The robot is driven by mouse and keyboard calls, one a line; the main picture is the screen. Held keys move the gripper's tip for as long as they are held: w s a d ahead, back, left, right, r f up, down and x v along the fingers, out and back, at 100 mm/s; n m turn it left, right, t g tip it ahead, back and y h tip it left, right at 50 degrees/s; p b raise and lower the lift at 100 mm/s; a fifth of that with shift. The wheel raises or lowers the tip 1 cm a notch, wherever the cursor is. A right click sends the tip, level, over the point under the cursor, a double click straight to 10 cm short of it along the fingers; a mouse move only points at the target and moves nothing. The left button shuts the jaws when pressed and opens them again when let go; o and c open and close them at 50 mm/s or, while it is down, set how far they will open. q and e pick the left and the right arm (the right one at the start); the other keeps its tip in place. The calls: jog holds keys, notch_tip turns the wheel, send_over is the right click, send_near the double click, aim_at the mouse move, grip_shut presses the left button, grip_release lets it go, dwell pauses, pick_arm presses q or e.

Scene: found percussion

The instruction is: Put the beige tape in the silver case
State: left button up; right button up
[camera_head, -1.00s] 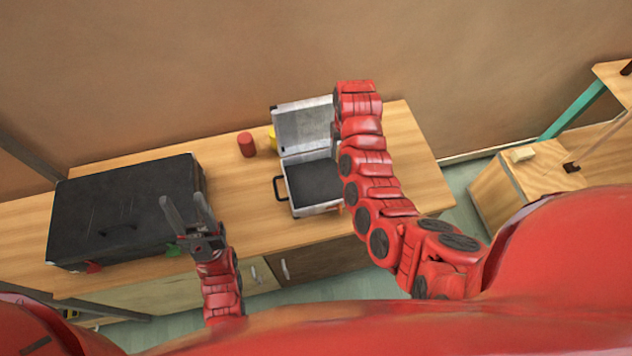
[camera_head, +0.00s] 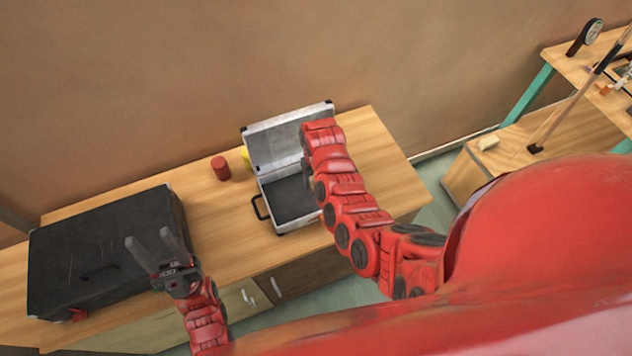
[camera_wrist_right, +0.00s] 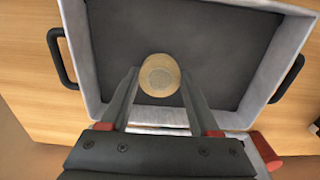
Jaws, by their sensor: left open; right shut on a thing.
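The silver case (camera_head: 285,229) stands open on the wooden table, its lid raised toward the wall. In the right wrist view, the case's pale wall (camera_wrist_right: 81,55) surrounds a dark grey floor. My right gripper (camera_wrist_right: 160,88) is over that floor, shut on the beige tape (camera_wrist_right: 159,70), a round roll between the fingertips. I cannot tell whether the tape touches the floor. In the head view my right arm hides the right gripper and the tape. My left gripper (camera_head: 152,250) is open and empty, in front of the black case.
A large closed black case (camera_head: 103,243) fills the table's left part. A red can (camera_head: 221,168) and a partly hidden yellow object (camera_head: 247,156) stand left of the silver case's lid. Free table lies right of the case. Wooden furniture stands at the right.

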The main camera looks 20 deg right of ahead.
notch_tip(320, 180, down, 2)
jog(key=shift+s+f+p, duration=0.1)
jog(key=shift+f+p, duration=0.05)
jog(key=shift+p, duration=0.15)
jog(key=shift+f, duration=0.1)
jog(key=shift+f, duration=0.1)
jog(key=o, duration=1.3)
jog(key=shift+o, duration=0.2)
